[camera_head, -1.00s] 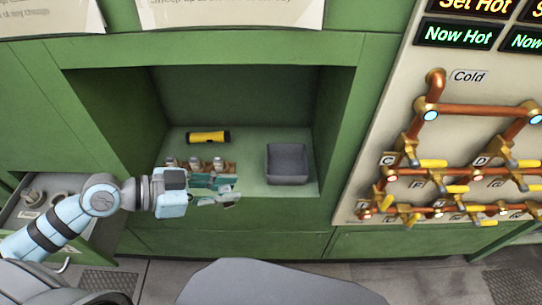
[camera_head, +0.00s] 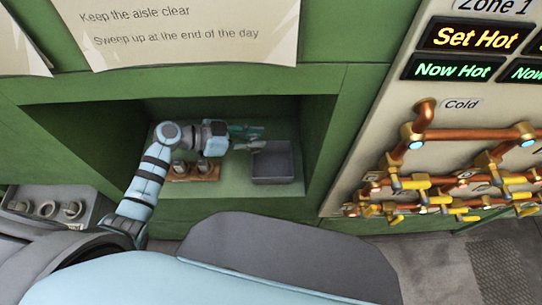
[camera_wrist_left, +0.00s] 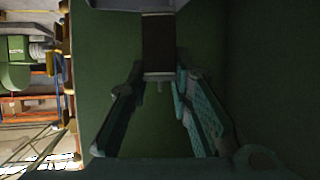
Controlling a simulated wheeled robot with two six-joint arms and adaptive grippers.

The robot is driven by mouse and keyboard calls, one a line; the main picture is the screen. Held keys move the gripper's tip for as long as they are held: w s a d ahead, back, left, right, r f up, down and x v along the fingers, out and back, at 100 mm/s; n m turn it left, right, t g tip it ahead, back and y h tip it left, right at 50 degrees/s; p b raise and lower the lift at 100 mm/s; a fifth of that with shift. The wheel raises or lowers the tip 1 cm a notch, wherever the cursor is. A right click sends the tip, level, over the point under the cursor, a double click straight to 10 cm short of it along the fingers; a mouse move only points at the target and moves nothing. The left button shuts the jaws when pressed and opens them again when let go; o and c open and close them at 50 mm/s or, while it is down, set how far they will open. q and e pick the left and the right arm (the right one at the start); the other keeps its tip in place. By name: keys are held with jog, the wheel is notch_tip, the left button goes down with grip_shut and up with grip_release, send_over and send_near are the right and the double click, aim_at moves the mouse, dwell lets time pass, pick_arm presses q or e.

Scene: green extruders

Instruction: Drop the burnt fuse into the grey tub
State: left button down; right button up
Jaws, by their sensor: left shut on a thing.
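The grey tub (camera_head: 285,178) stands open on the green alcove floor. My left gripper (camera_head: 262,139) is over the tub's back left part in the head view. In the left wrist view my left gripper (camera_wrist_left: 160,78) is shut on the burnt fuse (camera_wrist_left: 158,45), a dark brown body with a grey end cap between the fingertips. The fuse cannot be made out clearly in the head view. The grey edge at the top of the wrist view looks like part of the tub (camera_wrist_left: 130,4). My right gripper is not in view.
A wooden rack (camera_head: 196,178) with grey-topped fuses stands left of the tub, partly under my left arm. The alcove's side walls and top edge surround the arm. Copper pipes with yellow-handled valves (camera_head: 415,184) are on the panel at the right.

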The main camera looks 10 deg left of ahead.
pick_arm(q)
jog(key=shift+m+g+h, duration=0.3)
jog(key=shift+m+g, duration=0.1)
jog(key=d+f+b, duration=0.1)
jog(key=f, duration=0.1)
jog(key=d+f+b, duration=0.1)
jog(key=f, duration=0.1)
jog(key=d+f+b, duration=0.1)
jog(key=b, duration=0.1)
jog(key=shift+w+f, duration=0.1)
jog(key=shift+f, duration=0.3)
jog(key=shift+w+d+f, duration=0.1)
jog(key=shift+f, duration=0.15)
jog(key=shift+w, duration=0.1)
jog(key=c, duration=1.4)
grip_release()
jog(key=shift+r, duration=0.1)
jog(key=shift+o, duration=0.2)
jog(key=v, duration=1.2)
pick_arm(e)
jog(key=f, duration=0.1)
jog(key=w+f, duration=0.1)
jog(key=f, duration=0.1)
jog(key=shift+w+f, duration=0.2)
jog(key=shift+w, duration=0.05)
